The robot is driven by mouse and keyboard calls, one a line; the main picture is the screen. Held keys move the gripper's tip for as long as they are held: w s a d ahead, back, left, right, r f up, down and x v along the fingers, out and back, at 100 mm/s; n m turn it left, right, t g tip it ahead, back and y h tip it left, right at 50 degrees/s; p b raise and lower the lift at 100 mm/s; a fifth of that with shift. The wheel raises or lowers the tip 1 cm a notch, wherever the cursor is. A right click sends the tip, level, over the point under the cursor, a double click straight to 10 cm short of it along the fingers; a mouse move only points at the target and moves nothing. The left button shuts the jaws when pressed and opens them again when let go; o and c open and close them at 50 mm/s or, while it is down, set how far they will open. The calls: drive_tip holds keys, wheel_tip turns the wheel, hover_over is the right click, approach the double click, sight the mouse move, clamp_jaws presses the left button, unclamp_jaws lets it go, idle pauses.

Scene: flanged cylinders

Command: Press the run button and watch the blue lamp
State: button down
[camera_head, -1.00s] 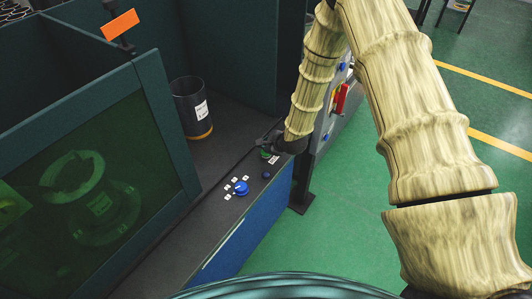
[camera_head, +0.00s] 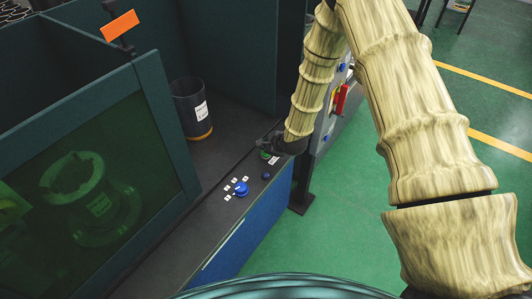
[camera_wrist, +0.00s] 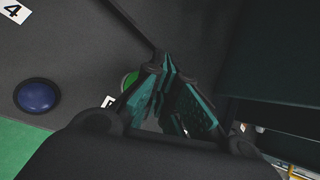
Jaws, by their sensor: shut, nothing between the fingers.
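The green run button (camera_head: 265,155) sits near the right end of the dark console. It also shows in the wrist view (camera_wrist: 130,79), partly hidden behind the fingers. My gripper (camera_head: 266,143) is shut and empty, close over the green button. In the wrist view its fingertips (camera_wrist: 166,66) are together beside the button; I cannot tell whether they touch it. A small round dark blue lamp (camera_head: 266,175) lies nearer the console's front edge. In the wrist view the lamp (camera_wrist: 37,96) is a dark blue dome in a black ring, with no clear glow.
A blue rotary knob (camera_head: 241,188) with several small white labels sits left of the lamp. A dark bin (camera_head: 191,108) stands behind it. A green-tinted window (camera_head: 90,195) encloses a flanged cylinder (camera_head: 97,205) at left. A red handle (camera_head: 341,99) is behind my arm.

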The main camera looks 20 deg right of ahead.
drive_tip(key=shift+f, duration=0.2)
drive_tip(key=shift+f, duration=0.25)
drive_tip(key=shift+f+b, duration=0.5)
drive_tip(key=shift+b, duration=0.1)
idle(0.9)
drive_tip(key=shift+r, duration=0.1)
drive_tip(key=shift+r+p, duration=0.5)
drive_tip(key=shift+r, duration=0.35)
drive_tip(key=shift+r+p, duration=1.35)
drive_tip(key=shift+r, duration=1.15)
idle(2.5)
